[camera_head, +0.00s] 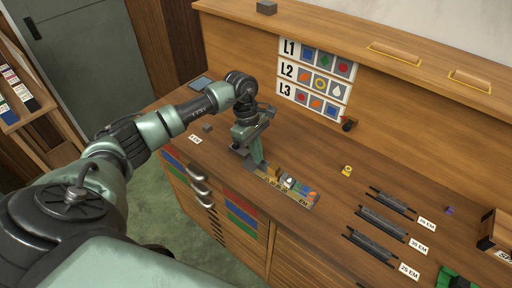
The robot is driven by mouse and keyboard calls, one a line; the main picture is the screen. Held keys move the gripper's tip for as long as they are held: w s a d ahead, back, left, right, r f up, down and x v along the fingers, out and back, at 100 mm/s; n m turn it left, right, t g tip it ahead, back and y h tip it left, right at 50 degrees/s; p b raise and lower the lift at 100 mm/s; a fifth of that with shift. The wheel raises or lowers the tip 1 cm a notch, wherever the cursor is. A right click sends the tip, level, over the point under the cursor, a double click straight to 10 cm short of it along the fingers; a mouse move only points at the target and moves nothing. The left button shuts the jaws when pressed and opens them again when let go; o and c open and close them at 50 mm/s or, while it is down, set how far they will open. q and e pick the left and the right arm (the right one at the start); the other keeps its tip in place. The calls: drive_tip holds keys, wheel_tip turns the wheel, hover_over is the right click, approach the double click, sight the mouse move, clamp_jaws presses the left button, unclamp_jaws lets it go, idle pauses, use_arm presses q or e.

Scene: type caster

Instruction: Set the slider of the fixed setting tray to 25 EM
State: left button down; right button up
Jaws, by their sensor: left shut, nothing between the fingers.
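The setting tray (303,203) lies along the front edge of the wooden worktop, with small coloured tiles and number marks on it. An "EM" mark shows near its right end. A small brown block (273,172) stands on it near the left end and may be the slider. The exact setting is too small to read. My left gripper (258,164) points down at the left end of the tray, just left of the brown block. It is shut and empty. Whether it touches the tray or block I cannot tell. It hides the tray's left end. My right gripper is not in view.
A tile board (316,75) marked L1, L2, L3 stands behind the tray. Several dark racks (381,221) with EM labels lie to the right. A yellow piece (347,170) and a green object (455,278) also lie there. The worktop between tray and racks is clear.

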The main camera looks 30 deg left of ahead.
sight(275, 171)
use_arm(q)
drive_tip(key=shift+s+d+b, duration=0.15)
drive_tip(key=shift+d+b, duration=0.35)
drive_tip(key=shift+d, duration=1.55)
